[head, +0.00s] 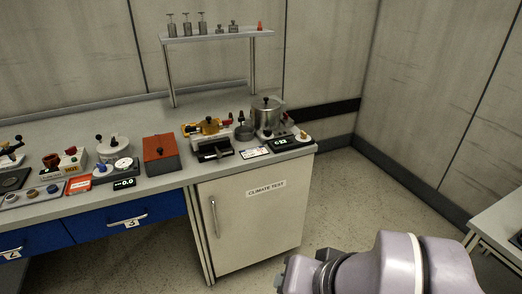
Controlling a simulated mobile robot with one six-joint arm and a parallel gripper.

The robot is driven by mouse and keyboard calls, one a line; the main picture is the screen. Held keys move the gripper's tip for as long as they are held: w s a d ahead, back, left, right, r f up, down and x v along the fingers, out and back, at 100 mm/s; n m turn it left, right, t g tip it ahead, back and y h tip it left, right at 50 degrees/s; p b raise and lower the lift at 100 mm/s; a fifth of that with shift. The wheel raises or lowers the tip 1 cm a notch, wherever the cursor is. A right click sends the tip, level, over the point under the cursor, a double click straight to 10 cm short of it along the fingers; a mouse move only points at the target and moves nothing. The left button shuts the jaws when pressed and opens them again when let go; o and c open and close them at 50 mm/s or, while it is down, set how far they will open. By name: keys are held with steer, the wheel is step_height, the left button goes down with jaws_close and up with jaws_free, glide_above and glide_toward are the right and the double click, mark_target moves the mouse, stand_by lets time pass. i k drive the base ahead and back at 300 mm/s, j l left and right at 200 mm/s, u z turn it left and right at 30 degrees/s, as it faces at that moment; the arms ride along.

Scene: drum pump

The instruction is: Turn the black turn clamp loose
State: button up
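I cannot single out the black turn clamp at this size. Several small black parts show at the right end of the bench. A silvery lidded pot (266,113) there has a black knob on top and dark parts around its base. To its left is a yellow device (209,127) with a black block (214,149) in front. My arm shows at the bottom right, low in front of the bench and well apart from these things. The fingers of my gripper do not show.
The bench (150,205) also holds a red-orange box (161,154), a white round pot (113,149) and black displays. A shelf (217,34) with small metal pieces stands behind. A white cabinet (254,220) is below. Open floor (375,205) lies to the right, before another table (502,225).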

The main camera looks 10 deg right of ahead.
mark_target(192, 129)
steer(key=i+j, duration=1.25)
steer(key=j, duration=0.1)
